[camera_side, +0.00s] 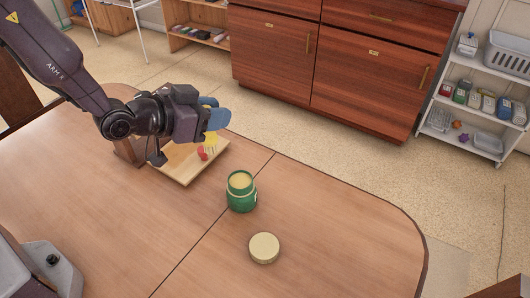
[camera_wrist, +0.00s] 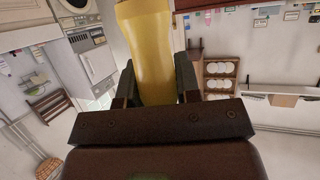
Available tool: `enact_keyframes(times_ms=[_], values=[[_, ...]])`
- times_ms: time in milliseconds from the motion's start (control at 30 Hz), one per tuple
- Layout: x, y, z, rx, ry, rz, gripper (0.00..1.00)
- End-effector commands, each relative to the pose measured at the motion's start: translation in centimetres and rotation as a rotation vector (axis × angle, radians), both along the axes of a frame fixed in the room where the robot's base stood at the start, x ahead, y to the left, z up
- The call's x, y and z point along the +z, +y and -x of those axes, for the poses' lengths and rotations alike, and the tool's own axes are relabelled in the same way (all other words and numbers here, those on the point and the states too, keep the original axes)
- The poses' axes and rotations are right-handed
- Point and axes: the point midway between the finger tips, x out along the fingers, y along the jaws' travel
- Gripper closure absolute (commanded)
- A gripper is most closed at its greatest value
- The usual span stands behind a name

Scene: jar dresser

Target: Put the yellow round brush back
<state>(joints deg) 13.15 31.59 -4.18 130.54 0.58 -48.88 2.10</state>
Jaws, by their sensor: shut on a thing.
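The yellow round brush (camera_wrist: 150,45) stands between the two dark fingers of my gripper (camera_wrist: 157,88) in the wrist view, and the gripper is shut on it. In the side view my gripper (camera_side: 211,115) is above a shallow light-wood tray (camera_side: 184,180) on the table. A blue part at the gripper's end covers much of what is held there. Yellow (camera_side: 210,141) shows just below it, with a small red thing (camera_side: 202,154) close by. I cannot tell whether the brush touches the tray.
An open green jar (camera_side: 241,198) stands right of the tray, with pale contents. A round cream lid (camera_side: 264,247) lies in front of it. The table's right part is clear. A reddish-wood dresser (camera_side: 365,85) and a white shelf rack (camera_side: 468,125) stand beyond the table.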

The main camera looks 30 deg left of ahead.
Motion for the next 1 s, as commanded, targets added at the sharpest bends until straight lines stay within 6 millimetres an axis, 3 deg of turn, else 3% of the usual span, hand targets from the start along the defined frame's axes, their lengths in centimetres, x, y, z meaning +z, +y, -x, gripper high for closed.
enact_keyframes(times_ms=[367,500,700,1000], values=[[-3.9,-2.5,-8.4,0.001,-0.006,0.000,0.93],[-6.8,-3.2,-10.4,0.001,-0.003,-0.001,0.93],[-8.8,-3.7,-12.2,0.001,-0.006,0.000,0.93],[-12.2,-3.9,-12.9,0.001,-0.003,-0.001,0.93]])
